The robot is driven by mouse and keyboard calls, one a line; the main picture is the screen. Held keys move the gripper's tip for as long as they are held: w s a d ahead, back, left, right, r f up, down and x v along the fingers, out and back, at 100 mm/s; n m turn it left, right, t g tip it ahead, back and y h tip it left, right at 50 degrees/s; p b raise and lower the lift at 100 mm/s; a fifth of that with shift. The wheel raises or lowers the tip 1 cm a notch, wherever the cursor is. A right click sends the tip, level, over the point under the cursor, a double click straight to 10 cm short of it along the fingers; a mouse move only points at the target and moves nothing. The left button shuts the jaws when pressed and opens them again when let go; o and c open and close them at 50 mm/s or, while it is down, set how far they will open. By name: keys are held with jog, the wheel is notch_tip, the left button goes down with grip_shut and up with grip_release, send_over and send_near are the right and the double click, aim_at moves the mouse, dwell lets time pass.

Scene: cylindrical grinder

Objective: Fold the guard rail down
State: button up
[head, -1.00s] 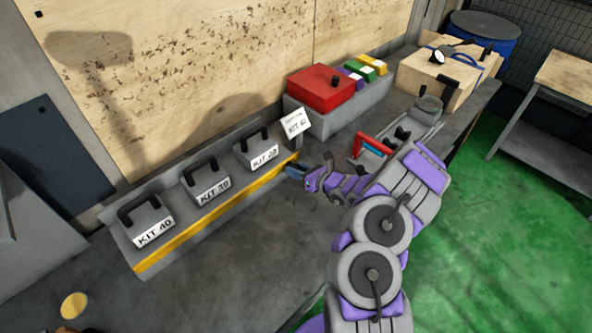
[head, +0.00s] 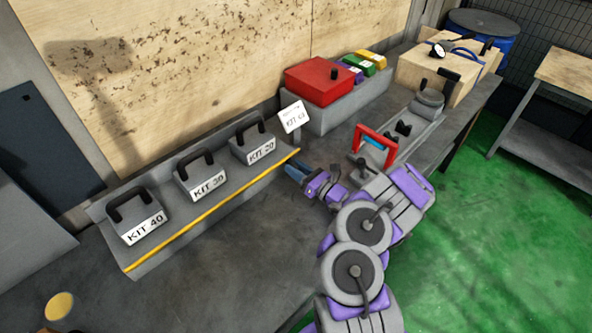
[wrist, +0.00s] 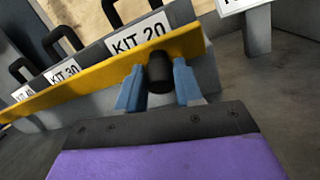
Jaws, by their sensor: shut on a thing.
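The guard rail is a long yellow bar (head: 215,209) along the front edge of the grey kit shelf (head: 115,250). In the wrist view its broad yellow face (wrist: 80,96) runs across the picture, with a black knob (wrist: 160,73) near its right end. My gripper (wrist: 158,82) has its blue fingers on both sides of this knob and is shut on it. In the head view my gripper (head: 291,171) is at the right end of the rail, where the knob is hidden. In the head view the rail shows as a thin strip.
Kit boxes with black handles, KIT 40 (head: 137,215), KIT 30 (head: 201,178) and KIT 20 (head: 253,145), stand behind the rail. A KIT 63 sign (head: 292,117) stands right of them. A red box (head: 320,82) is farther back. Bare bench top lies in front of the shelf.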

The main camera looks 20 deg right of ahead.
jog(key=shift+d, duration=0.1)
jog(key=o, duration=1)
jog(key=shift+c, duration=0.2)
jog(key=shift+d, duration=0.1)
jog(key=p+v, duration=0.3)
jog(key=v, duration=0.7)
jog(key=shift+s+d, duration=0.25)
jog(key=shift+s+d+f, duration=0.2)
jog(key=shift+s, duration=0.45)
